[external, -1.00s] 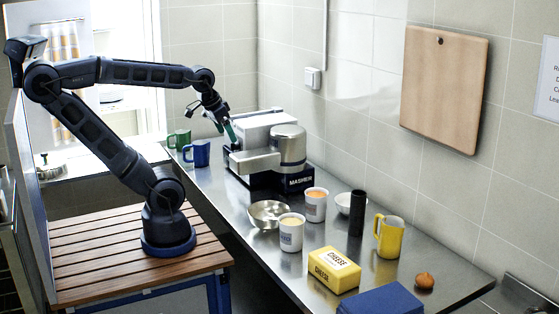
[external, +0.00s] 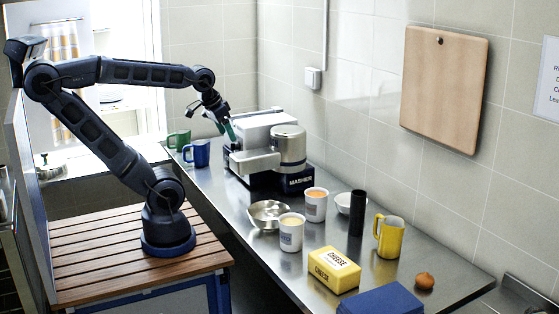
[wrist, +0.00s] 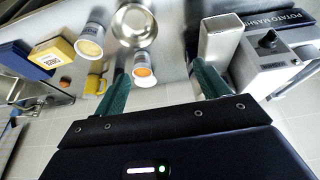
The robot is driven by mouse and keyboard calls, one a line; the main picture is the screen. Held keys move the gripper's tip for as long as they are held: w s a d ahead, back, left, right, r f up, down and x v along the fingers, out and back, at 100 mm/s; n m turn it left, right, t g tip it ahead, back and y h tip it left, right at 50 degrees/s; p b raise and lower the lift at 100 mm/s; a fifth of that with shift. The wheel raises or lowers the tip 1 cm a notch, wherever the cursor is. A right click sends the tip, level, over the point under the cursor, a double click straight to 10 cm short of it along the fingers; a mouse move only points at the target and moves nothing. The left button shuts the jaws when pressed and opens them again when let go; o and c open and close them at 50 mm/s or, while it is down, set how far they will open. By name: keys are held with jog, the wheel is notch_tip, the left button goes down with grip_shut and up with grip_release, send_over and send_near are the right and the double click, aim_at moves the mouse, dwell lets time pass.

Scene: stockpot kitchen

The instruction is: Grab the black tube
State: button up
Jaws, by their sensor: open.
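The black tube (external: 357,213) stands upright on the steel counter in the external view, between a white bowl and the yellow mug. I cannot make it out clearly in the wrist view. My gripper (external: 226,130) is beside the top of the masher, well to the left of and behind the tube. In the wrist view my gripper (wrist: 160,70) has its two green fingers spread apart, with nothing held between them.
The masher (external: 290,145) stands close to my gripper. A metal bowl (external: 268,214), an orange-filled cup (external: 315,207), a yellow-filled cup (external: 291,235), a white bowl (external: 344,203), the yellow mug (external: 389,238) and a cheese box (external: 333,271) surround the tube. The wall (external: 340,130) runs behind.

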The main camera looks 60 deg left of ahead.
jog(key=w+d+n+h, duration=0.2)
jog(key=w+d+n, duration=0.3)
jog(key=w+n, duration=0.45)
jog(key=n+g, duration=0.1)
jog(key=n, duration=1.8)
send_near(355, 201)
jog(key=w+a+f, duration=0.1)
jog(key=a, duration=0.2)
jog(key=shift+h, duration=0.3)
jog(key=shift+x, duration=2.85)
jog(key=shift+w+d+x, duration=0.15)
jog(key=shift+w+x, duration=0.05)
jog(key=shift+x, duration=1.1)
jog(key=shift+w+d+x, duration=0.1)
jog(key=shift+w+x, duration=0.1)
jog(key=shift+x, duration=1.05)
jog(key=shift+r, duration=0.15)
jog(key=c, duration=1.4)
jog(key=shift+r, duration=0.1)
